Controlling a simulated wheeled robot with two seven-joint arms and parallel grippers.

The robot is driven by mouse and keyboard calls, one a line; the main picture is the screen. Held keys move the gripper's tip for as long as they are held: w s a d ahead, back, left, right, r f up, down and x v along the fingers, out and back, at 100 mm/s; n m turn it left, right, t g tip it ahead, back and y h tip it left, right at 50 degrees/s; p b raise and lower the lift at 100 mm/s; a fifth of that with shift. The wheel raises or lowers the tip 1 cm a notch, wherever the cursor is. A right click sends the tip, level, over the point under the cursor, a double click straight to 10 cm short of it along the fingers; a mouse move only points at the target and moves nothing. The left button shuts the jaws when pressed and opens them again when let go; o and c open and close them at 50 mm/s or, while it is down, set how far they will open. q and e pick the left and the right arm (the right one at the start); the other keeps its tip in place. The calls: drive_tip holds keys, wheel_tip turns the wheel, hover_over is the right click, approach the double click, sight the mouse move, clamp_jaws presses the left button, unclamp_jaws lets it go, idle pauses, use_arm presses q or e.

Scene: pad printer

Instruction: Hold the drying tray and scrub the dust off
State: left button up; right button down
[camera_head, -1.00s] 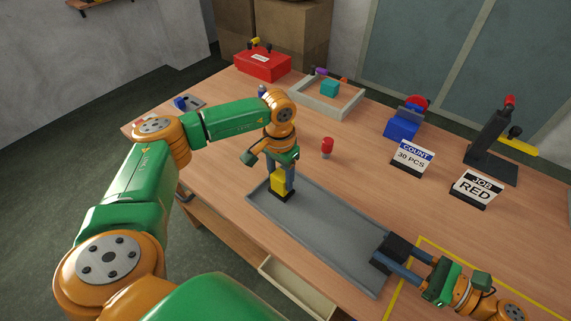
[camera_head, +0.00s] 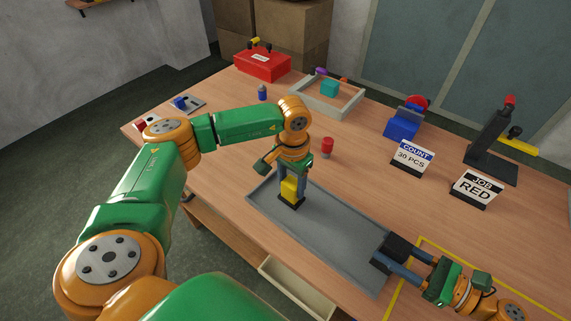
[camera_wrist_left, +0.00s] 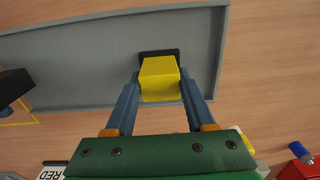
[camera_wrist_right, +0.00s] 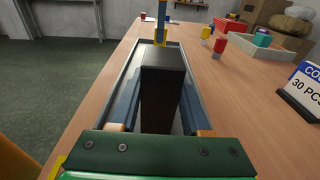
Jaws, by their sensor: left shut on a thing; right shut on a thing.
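The drying tray (camera_head: 335,230) is a long, shallow grey tray on the wooden table. My left gripper (camera_head: 291,190) points down, shut on a yellow block-shaped scrubber with a dark base (camera_head: 289,188), which stands on the tray floor towards its far left end. The scrubber also shows in the left wrist view (camera_wrist_left: 160,80). My right gripper (camera_head: 386,262) is shut on a black block (camera_wrist_right: 162,68) at the tray's near right end. No dust can be made out on the tray floor.
Beyond the tray stand a red bottle (camera_head: 327,147), a COUNT sign (camera_head: 413,158) and a JOB RED sign (camera_head: 475,189). A shallow bin with a teal cube (camera_head: 329,87) and a red toolbox (camera_head: 262,65) are at the back. An open drawer (camera_head: 296,287) juts out below the table.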

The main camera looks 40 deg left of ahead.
use_arm(q)
drive_tip(key=shift+s+d+f, duration=0.1)
drive_tip(key=shift+d+f, duration=0.05)
drive_tip(key=shift+d, duration=1.05)
use_arm(e)
drive_tip(key=shift+f, duration=0.15)
use_arm(q)
drive_tip(key=shift+s+d, duration=0.2)
drive_tip(key=shift+d, duration=2.15)
drive_tip(key=shift+s+d, duration=0.15)
drive_tip(key=shift+d, duration=2.2)
wheel_tip(320, 180, up, 8)
